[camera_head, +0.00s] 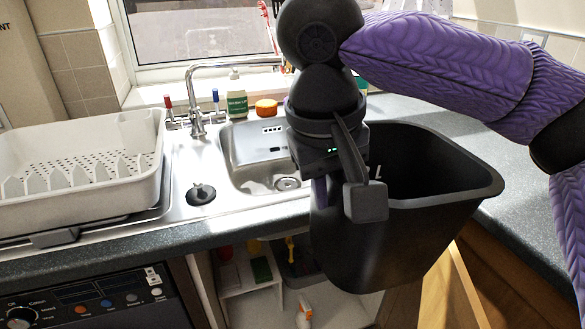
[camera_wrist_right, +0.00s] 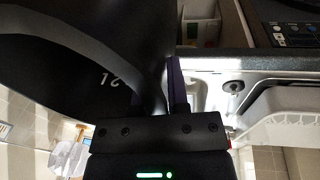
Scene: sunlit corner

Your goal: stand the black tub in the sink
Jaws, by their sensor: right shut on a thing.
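The black tub (camera_head: 375,245) is upright with its open top facing up, in front of the counter edge and to the right of the sink. The steel sink (camera_head: 262,180) shows its basin and drain, partly hidden behind my right arm. My right gripper (camera_head: 322,190) is shut on the tub's left wall near the rim. In the right wrist view the tub (camera_wrist_right: 110,62) fills the upper left, its wall between the fingers (camera_wrist_right: 163,90). My left gripper is not in view.
A white dish rack (camera_head: 85,205) stands on the drainer at left. The tap (camera_head: 195,100) arches over the sink's back edge. A green bottle (camera_head: 237,104) and an orange-lidded item (camera_head: 266,107) stand behind the basin. An open cupboard (camera_head: 255,285) is below.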

